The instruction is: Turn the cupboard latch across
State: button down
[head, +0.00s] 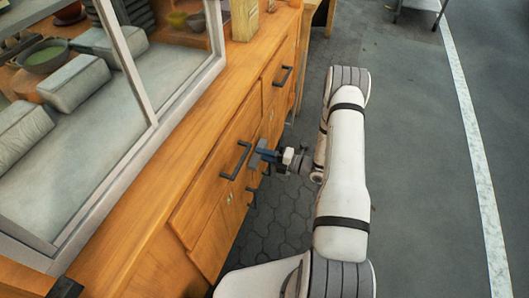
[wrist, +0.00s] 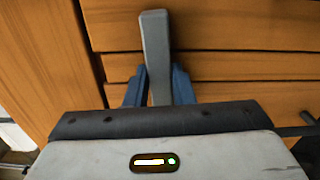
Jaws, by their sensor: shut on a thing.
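The cupboard latch (wrist: 155,45) is a grey bar in the wrist view. It stands nearly upright in that picture, in front of the orange wooden cupboard front. My gripper (wrist: 157,90) has its two blue fingers on either side of the bar and is shut on it. The lower end of the bar is hidden behind my gripper body. In the head view my gripper (head: 264,157) is at the cupboard front (head: 210,185), just right of a black drawer handle (head: 236,161). The latch cannot be made out clearly there.
Another black handle (head: 283,76) is farther along the cupboard front. A glass-fronted case (head: 145,125) with bowls and grey blocks stands on top, beside a small wooden block (head: 244,20). Paved floor (head: 420,150) is clear to the right of my arm.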

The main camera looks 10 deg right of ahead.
jog(key=shift+s+f+m, duration=0.1)
jog(key=shift+m, duration=0.4)
jog(key=c, duration=1.2)
grip_release()
jog(key=shift+c, duration=0.2)
jog(key=p+v, duration=0.1)
jog(key=v, duration=0.6)
jog(key=shift+s+d, duration=0.2)
jog(key=shift+d, duration=0.15)
